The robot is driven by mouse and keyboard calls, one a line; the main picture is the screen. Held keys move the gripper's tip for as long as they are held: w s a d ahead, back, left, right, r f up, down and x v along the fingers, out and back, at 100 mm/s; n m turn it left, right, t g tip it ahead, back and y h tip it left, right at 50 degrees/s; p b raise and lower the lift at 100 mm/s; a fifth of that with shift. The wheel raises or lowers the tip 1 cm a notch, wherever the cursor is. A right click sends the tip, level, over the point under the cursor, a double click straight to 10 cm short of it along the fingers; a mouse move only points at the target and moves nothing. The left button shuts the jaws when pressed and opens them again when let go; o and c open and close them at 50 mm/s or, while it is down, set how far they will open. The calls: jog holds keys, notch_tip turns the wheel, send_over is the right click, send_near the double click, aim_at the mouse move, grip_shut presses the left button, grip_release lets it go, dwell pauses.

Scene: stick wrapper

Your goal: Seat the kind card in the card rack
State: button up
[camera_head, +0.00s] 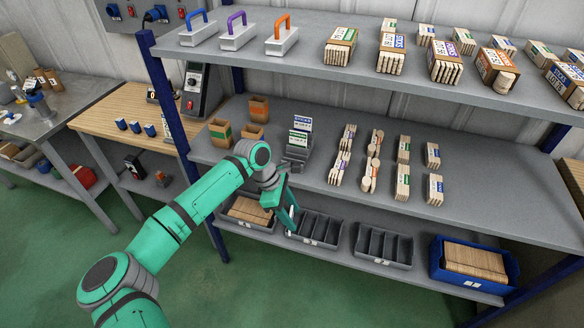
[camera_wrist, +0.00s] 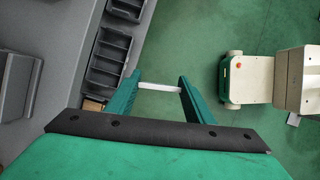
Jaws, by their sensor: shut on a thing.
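My gripper (camera_head: 291,217) is in front of the middle shelf's front edge, over the lower-shelf trays. In the wrist view my gripper (camera_wrist: 160,88) is shut on a thin white piece (camera_wrist: 159,87), seen edge-on between its fingertips. It looks like a card, but its printed face is hidden. The dark grey card rack (camera_head: 293,161) stands on the middle shelf, behind and above my gripper, apart from it. A blue-banded card (camera_head: 302,123) and a green-banded card (camera_head: 298,137) stand upright at the rack. Which card is the kind card cannot be read.
Brown boxes (camera_head: 259,108) stand left of the rack, and several bundles of sticks (camera_head: 403,150) stand to its right. Grey divided trays (camera_head: 384,245) and a blue crate (camera_head: 436,262) sit on the lower shelf. The front strip of the middle shelf (camera_head: 345,196) is clear.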

jog(key=w+a+r+n+t+y, duration=0.2)
jog(key=w+r+n, duration=0.1)
jog(key=r+n, duration=0.6)
jog(key=w+a+r+n+t+y, duration=0.1)
jog(key=w+r+n+t, duration=0.15)
jog(key=r+n, duration=0.65)
jog(key=m, duration=0.2)
send_near(299, 148)
jog(key=s, duration=0.1)
jog(key=s+a+f, duration=0.1)
jog(key=s+f, duration=0.1)
jog(key=shift+s+a, duration=0.25)
jog(key=shift+a, duration=0.05)
jog(key=w+f, duration=0.1)
jog(key=w+d+f, duration=0.1)
jog(key=shift+w, duration=0.3)
jog(key=shift+c, duration=0.4)
jog(key=shift+w+a+f, duration=0.1)
jog(key=shift+w+f, duration=0.15)
jog(key=shift+w, duration=0.05)
